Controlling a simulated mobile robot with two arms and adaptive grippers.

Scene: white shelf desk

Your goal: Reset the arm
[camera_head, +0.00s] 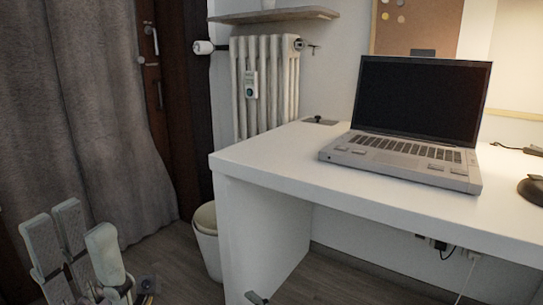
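My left gripper (75,242) is at the lower left of the head view. Its pale grey fingers point up and stand apart, with nothing seen between them. It is over the floor, left of the white desk (270,167) and apart from it. My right gripper is not recognisable in the view. A small grey tip shows at the bottom edge by the desk's side panel; I cannot tell what it belongs to.
An open laptop (405,160) stands on the desk, with a dark object (532,190) at the right edge. A pale bin (207,240) stands left of the desk. A grey curtain (85,110) hangs behind my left gripper. A radiator (268,85) is on the back wall.

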